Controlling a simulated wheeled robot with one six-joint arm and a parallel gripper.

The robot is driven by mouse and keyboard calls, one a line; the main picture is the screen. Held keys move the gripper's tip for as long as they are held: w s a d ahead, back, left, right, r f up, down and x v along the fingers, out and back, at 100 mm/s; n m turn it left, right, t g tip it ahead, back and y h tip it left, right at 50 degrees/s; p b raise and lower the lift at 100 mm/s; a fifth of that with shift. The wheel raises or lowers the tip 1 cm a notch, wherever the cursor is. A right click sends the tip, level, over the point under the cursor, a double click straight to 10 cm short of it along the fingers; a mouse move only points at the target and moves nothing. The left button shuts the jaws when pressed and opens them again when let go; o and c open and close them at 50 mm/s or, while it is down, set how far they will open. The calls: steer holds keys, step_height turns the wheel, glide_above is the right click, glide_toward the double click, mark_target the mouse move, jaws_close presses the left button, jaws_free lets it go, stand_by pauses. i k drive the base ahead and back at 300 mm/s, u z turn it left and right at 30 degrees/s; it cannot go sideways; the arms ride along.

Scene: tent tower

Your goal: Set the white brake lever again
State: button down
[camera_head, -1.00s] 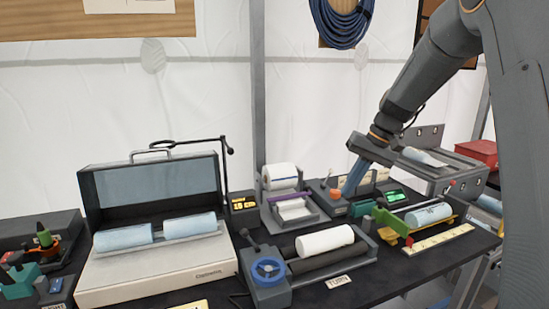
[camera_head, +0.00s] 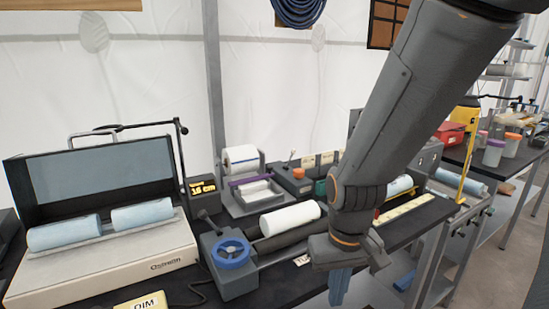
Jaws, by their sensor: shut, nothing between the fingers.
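My gripper (camera_head: 340,288) has blue fingers pointing down and is shut and empty. It hangs in front of the bench's front edge, right of the roller device with the blue handwheel (camera_head: 231,252). I cannot make out a white brake lever for certain. A small thin lever (camera_head: 292,156) stands up on a grey box with an orange knob (camera_head: 298,172) at the back of the bench, left of my arm and well apart from my gripper. My arm hides part of the bench's right end.
A white roll (camera_head: 290,218) lies on the roller device. An open case (camera_head: 150,268) with two blue rolls stands at left. A yellow upright (camera_head: 463,150) and a second table with jars (camera_head: 493,153) stand at right. Floor shows between the tables.

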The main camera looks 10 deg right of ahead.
mark_target(293, 151)
steer(key=k, duration=1.25)
steer(key=z, duration=0.65)
steer(key=i, duration=1.2)
steer(key=u, duration=0.75)
